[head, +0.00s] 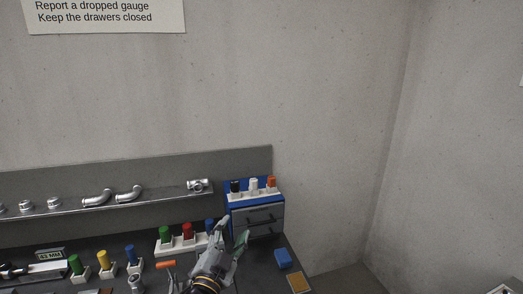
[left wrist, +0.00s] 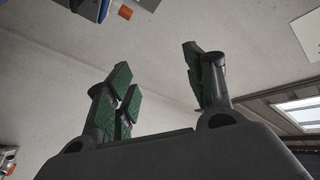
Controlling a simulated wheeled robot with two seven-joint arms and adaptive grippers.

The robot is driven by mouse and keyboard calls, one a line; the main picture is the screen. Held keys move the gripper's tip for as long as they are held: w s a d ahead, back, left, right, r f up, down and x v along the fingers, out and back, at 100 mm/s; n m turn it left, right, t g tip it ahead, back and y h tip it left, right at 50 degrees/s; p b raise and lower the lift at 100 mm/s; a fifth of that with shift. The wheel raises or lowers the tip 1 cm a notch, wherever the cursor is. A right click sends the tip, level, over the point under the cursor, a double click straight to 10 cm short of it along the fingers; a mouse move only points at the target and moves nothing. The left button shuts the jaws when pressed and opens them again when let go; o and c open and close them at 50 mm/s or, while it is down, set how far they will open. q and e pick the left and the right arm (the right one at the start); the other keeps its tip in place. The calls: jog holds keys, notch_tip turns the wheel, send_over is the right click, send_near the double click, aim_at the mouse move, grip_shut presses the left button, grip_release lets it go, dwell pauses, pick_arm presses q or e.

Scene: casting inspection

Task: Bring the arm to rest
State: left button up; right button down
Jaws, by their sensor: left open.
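My left gripper (head: 230,238) is in the lower middle of the head view, over the bench and in front of the grey drawer unit. Its fingers are apart with nothing between them. In the left wrist view its green-padded fingers (left wrist: 165,85) stand wide apart and empty, with wall and ceiling behind them. My right gripper does not show in either view.
A white rack (head: 178,248) with green, red and blue gauges stands beside my gripper. A blue block (head: 283,258) lies at the right. A shelf (head: 70,207) holds metal castings.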

pick_arm(q)
jog(key=s+a+f+n+g+y, duration=0.3)
jog(key=a+f, duration=0.2)
jog(key=f, duration=0.2)
jog(key=s+a+f+n+g+y, duration=0.2)
jog(key=s+a+f+n+g, duration=0.15)
jog(key=a+f, duration=0.35)
jog(key=s+a+f+n+g, duration=0.1)
jog(key=s+f+g, duration=0.4)
jog(key=s, duration=0.4)
jog(key=s+a+f+n+g, duration=0.1)
jog(key=s+f+n+g, duration=0.1)
jog(key=s+f+g, duration=0.4)
jog(key=s+f, duration=0.3)
jog(key=f, duration=1.4)
jog(key=s+f, duration=0.2)
jog(key=f, duration=1.5)
jog(key=s+a+f, duration=0.2)
jog(key=s+f, duration=0.8)
jog(key=s, duration=0.1)
jog(key=s+a+f, duration=0.2)
jog(key=s+f, duration=0.7)
jog(key=s, duration=0.2)
jog(key=shift+s+f+m, duration=0.2)
jog(key=shift+f+m, duration=0.2)
jog(key=shift+m, duration=0.05)
